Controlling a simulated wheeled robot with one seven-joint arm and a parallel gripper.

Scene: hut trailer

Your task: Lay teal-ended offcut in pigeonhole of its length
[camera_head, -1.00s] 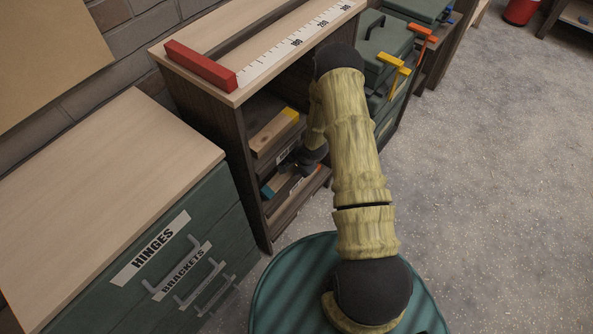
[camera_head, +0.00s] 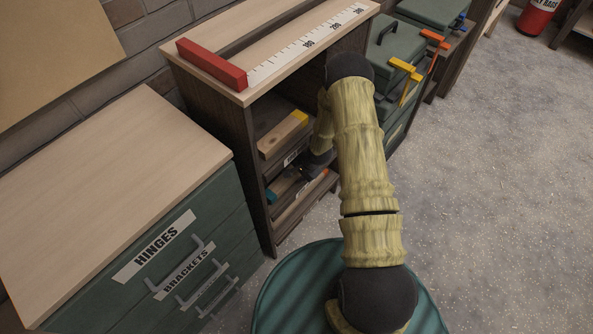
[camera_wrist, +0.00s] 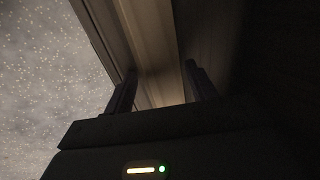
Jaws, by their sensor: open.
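The teal-ended offcut (camera_head: 271,197) lies low in the shelf unit (camera_head: 262,172), in a compartment below a labelled shelf edge (camera_head: 291,158). Its teal end points left, and my arm hides its right part. My gripper (camera_head: 312,170) is at the mouth of the shelf unit, just right of the offcut. In the wrist view my gripper (camera_wrist: 160,88) is open, its two dark fingers apart. A pale brown strip runs between and beyond them. I cannot tell whether it is the offcut or a shelf board, or whether a finger touches it.
A yellow-ended offcut (camera_head: 282,137) lies in the compartment above. A ruler board with a red stop (camera_head: 211,64) is on the unit's top. A green drawer cabinet (camera_head: 150,255) stands left; green cases (camera_head: 390,45) and clamps (camera_head: 404,80) stand right. The floor (camera_head: 490,200) at right is clear.

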